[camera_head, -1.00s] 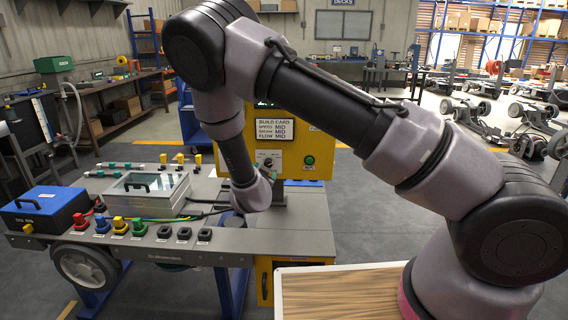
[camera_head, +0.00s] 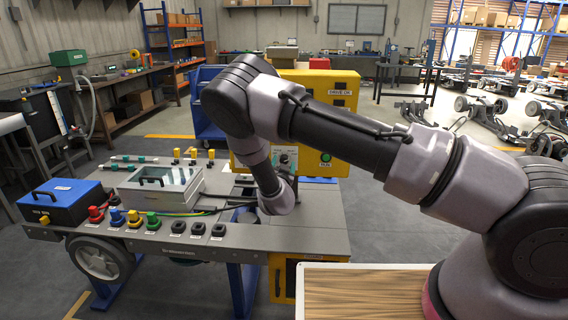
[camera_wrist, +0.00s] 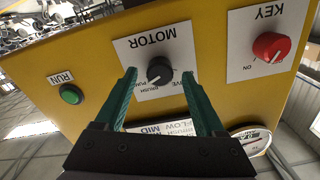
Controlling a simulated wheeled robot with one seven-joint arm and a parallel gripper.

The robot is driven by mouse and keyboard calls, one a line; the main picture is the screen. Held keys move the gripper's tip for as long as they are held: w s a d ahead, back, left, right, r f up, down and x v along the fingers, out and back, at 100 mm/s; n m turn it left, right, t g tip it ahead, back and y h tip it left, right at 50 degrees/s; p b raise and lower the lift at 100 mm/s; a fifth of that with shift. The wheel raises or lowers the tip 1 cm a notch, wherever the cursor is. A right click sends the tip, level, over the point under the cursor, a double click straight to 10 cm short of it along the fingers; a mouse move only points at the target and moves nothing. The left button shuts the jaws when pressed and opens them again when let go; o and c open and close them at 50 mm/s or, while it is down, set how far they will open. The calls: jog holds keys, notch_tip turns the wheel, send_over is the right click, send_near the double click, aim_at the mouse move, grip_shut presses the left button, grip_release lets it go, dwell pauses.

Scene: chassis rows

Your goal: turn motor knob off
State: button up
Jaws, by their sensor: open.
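The motor knob (camera_wrist: 159,76) is a dark round knob on a white plate labelled MOTOR, upside down in the wrist view. Its pale pointer mark runs towards the lower left of the picture, near small position labels. My gripper (camera_wrist: 157,75) is open, with one green finger on each side of the knob in the picture. I cannot tell whether the fingers touch it or how far off they are. In the head view the yellow control box (camera_head: 344,88) stands at the back of the bench, and my arm hides part of it and the gripper.
A red KEY knob (camera_wrist: 271,46) is to the right of the motor plate, and a green RUN button (camera_wrist: 71,95) to the left. The bench (camera_head: 315,236) carries a blue box (camera_head: 62,202), a clear-lidded case (camera_head: 160,189) and several coloured connectors.

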jog(key=shift+w, duration=0.55)
grip_shut()
